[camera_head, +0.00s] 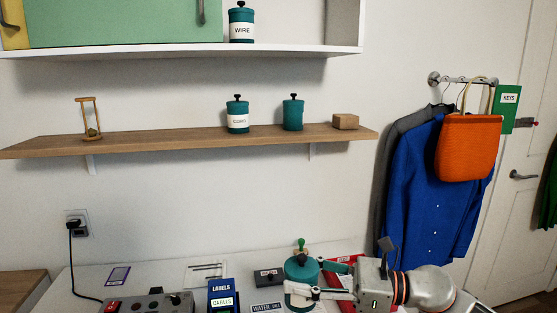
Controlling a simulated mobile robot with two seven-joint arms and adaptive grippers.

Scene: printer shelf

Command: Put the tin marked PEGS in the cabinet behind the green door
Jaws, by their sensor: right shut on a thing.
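My left gripper is not in view.
A teal WIRE tin (241,24) stands in the cabinet's open bay. The wooden shelf (190,138) below holds an hourglass-like stand (90,118), two teal tins (237,114) and a small brown box (345,121). A blue LABELS box (222,294) stands left of the gripped tin.

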